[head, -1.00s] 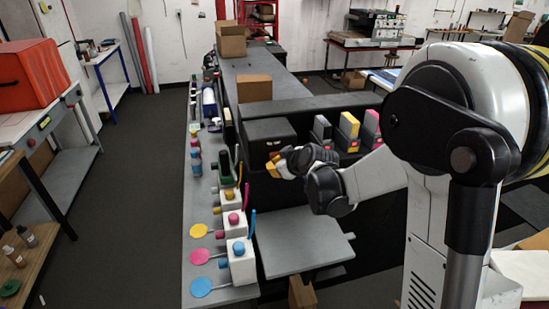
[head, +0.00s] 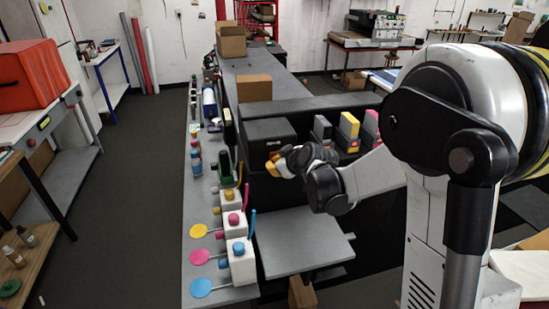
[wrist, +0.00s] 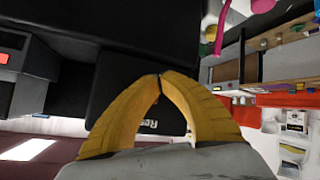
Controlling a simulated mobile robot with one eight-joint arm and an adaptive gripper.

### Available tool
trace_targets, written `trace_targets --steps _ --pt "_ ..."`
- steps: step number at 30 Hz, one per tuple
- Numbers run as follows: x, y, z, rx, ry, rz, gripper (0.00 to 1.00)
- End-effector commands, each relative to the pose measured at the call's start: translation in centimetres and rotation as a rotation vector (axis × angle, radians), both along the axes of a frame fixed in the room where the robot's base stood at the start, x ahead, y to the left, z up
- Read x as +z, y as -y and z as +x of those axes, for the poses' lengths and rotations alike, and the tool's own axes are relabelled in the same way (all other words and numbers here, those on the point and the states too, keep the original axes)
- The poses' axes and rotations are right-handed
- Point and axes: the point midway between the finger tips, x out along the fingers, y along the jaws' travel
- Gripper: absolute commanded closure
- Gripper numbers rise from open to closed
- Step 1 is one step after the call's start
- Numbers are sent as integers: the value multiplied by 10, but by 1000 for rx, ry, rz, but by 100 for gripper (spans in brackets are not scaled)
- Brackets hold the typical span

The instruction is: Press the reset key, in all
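A dark panel with white lettering beginning "Re" (wrist: 148,124) shows between my gripper's fingers in the wrist view. The lettering is partly covered, so I cannot read all of it. My gripper (wrist: 158,76) has yellow fingers whose tips meet, with nothing seen between them. In the head view my gripper (head: 271,166) is at the front of a black box (head: 268,131) on the bench. I cannot tell whether the fingertips touch the panel.
Black, yellow and pink-marked cartridges (head: 348,131) stand right of the black box. Left of it, a grey bench (head: 195,220) holds white blocks with coloured knobs (head: 239,258) and bottles. A grey shelf (head: 300,245) is below my gripper. A cardboard box (head: 254,88) stands behind.

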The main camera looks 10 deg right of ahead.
Motion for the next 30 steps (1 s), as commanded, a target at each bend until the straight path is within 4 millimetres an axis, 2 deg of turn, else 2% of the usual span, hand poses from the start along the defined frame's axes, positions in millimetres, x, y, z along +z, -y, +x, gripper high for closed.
trace_targets --steps 8,20,30 --pt "-1 0 -14 0 0 0 100" --pt "0 0 -19 0 0 0 100" --pt "0 0 -52 0 -1 0 100"
